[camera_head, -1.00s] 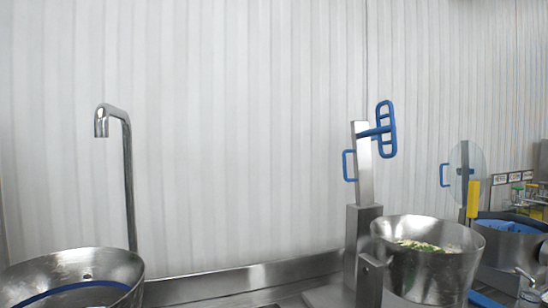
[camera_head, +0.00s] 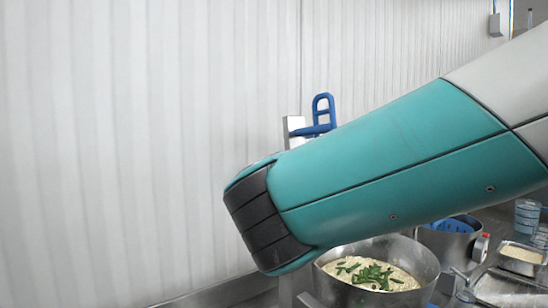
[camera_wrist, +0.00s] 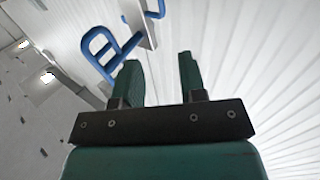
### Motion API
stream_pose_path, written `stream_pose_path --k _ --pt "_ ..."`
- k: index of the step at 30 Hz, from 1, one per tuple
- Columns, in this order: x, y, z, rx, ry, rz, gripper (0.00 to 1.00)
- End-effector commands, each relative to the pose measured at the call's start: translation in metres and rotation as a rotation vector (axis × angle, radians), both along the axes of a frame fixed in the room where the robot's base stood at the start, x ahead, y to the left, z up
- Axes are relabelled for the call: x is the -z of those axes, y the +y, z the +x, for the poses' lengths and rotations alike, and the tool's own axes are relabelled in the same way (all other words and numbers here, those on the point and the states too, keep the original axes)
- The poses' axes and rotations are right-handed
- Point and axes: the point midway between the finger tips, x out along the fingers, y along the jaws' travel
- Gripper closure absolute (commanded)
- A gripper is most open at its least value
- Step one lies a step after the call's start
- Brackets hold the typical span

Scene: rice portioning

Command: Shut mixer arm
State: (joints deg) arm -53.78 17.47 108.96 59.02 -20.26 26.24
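The mixer arm (camera_head: 294,130) is a metal post raised upright behind the pot, with a blue paddle frame (camera_head: 322,112) at its top. My own arm hides much of its lower part in the head view. In the wrist view the blue paddle frame (camera_wrist: 97,47) and the metal post (camera_wrist: 142,22) lie beyond the fingertips, up and to the left. A blue handle (camera_wrist: 154,9) shows on the post's far side. My gripper (camera_wrist: 160,72) is open, with its two green fingers apart and nothing between them.
Below my arm stands a metal pot (camera_head: 416,262) holding pale food with green pieces. Farther right are a second pot with blue inside (camera_head: 455,226), a tray of rice (camera_head: 521,257) and clear cups (camera_head: 527,215). A pale ribbed wall (camera_head: 130,130) is behind.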

Motion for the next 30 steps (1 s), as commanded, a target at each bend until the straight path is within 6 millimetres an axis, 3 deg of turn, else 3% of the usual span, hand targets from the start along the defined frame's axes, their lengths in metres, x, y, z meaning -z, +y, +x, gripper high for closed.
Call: stream_pose_path --k 5,21,30 --pt "-0.006 0.005 0.021 -0.002 -0.011 -0.001 0.62" --pt "-0.006 0.006 0.139 -0.004 -0.008 -0.001 0.62" --pt "-0.002 0.006 0.169 -0.004 -0.008 -0.002 0.62"
